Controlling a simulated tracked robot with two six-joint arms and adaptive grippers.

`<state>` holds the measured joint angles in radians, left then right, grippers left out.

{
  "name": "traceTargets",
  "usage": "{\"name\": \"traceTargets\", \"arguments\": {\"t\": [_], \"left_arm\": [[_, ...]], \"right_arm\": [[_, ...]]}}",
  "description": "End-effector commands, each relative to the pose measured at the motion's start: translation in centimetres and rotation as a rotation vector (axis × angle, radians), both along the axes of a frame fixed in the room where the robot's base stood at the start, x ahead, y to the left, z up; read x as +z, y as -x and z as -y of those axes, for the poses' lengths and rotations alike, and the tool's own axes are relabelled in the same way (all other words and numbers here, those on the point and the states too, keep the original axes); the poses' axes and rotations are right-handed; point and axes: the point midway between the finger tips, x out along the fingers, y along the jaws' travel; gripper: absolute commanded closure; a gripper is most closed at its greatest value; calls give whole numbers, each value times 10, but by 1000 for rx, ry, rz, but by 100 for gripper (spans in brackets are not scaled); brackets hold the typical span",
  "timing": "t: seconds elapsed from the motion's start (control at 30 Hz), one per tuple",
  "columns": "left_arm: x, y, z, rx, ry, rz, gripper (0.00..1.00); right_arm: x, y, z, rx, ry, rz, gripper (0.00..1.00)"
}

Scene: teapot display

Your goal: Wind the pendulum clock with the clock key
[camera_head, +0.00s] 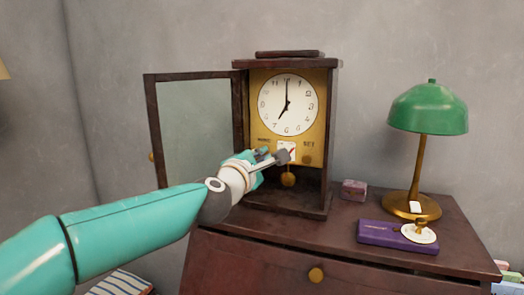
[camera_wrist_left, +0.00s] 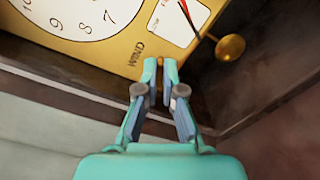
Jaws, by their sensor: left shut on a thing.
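The dark wooden pendulum clock (camera_head: 329,130) stands on the cabinet with its glass door (camera_head: 196,125) swung open to the left. Its white dial (camera_head: 287,104) reads about seven. Below it are the labels WIND and SET, a white gauge card (camera_wrist_left: 180,20) with a red needle, and the brass pendulum bob (camera_head: 288,180). My left gripper (camera_wrist_left: 160,68) is shut at the brass face (camera_wrist_left: 118,62), right by the WIND label. What it grips, apparently the clock key, is hidden between its fingertips. My right gripper is not in view.
A purple box (camera_head: 385,234), a white disc with a brass piece (camera_head: 419,235) and a small reddish box (camera_head: 354,190) lie on the cabinet top (camera_head: 300,228). A green lamp (camera_head: 428,108) stands at the right. The open door stands close left of my left gripper.

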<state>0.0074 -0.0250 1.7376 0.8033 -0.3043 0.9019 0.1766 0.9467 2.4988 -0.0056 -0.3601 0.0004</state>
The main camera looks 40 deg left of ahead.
Motion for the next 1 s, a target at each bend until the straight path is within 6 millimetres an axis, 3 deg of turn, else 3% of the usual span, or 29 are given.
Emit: {"name": "traceTargets", "arguments": {"t": [0.03,0.7,1.0], "left_arm": [[7,1,0,1,-48,-1,100],[7,2,-1,5,-661,-146,100],[7,2,-1,7,-861,-192,100]], "right_arm": [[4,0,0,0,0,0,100],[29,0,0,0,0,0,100],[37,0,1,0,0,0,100]]}}
